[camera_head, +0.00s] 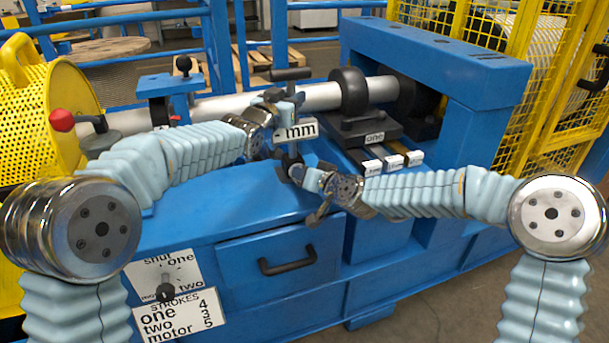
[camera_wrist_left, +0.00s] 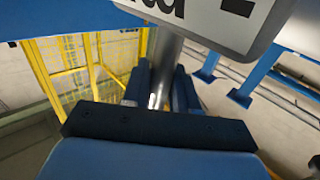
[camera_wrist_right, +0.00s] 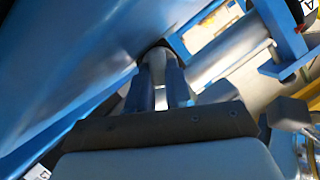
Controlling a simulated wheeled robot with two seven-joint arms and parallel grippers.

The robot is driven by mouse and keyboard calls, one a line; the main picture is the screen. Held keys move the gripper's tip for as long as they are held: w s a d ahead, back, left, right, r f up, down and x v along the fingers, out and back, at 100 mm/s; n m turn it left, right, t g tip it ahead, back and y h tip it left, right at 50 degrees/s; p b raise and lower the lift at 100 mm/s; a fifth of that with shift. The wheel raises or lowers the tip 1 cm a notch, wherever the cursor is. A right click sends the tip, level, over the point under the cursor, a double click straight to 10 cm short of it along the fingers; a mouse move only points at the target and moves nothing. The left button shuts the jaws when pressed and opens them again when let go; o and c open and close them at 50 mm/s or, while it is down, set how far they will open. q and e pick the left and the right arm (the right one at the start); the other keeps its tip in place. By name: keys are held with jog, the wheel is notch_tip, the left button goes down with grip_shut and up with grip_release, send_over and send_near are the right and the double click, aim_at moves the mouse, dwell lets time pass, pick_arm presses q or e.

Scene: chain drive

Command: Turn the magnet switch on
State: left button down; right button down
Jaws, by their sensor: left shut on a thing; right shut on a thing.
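An upright stand with a grey metal post stands on the blue machine, with a white plate marked "mm" (camera_head: 298,131) on it and a dark crossbar (camera_head: 291,74) on top. My left gripper (camera_head: 277,98) is shut on the post, just by the plate; the post (camera_wrist_left: 166,72) shows between its fingers in the left wrist view. My right gripper (camera_head: 303,175) is shut low down at the stand's dark foot (camera_head: 290,160). In the right wrist view a pale metal piece (camera_wrist_right: 160,97) lies between its fingers, below a dark round part. I cannot make out the magnet switch or its setting.
A thick grey shaft (camera_head: 225,107) runs behind the stand to a black ring clamp (camera_head: 349,91). A blue frame (camera_head: 440,50) stands at the right. A drawer handle (camera_head: 288,260) and a selector knob (camera_head: 168,290) are on the machine's front.

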jog(key=c, duration=1)
grip_release()
jog(key=shift+s+f, duration=0.1)
jog(key=shift+f, duration=0.2)
jog(key=shift+c, duration=0.2)
jog(key=v, duration=1.2)
jog(key=shift+a+r, duration=0.1)
jog(key=shift+r, duration=0.05)
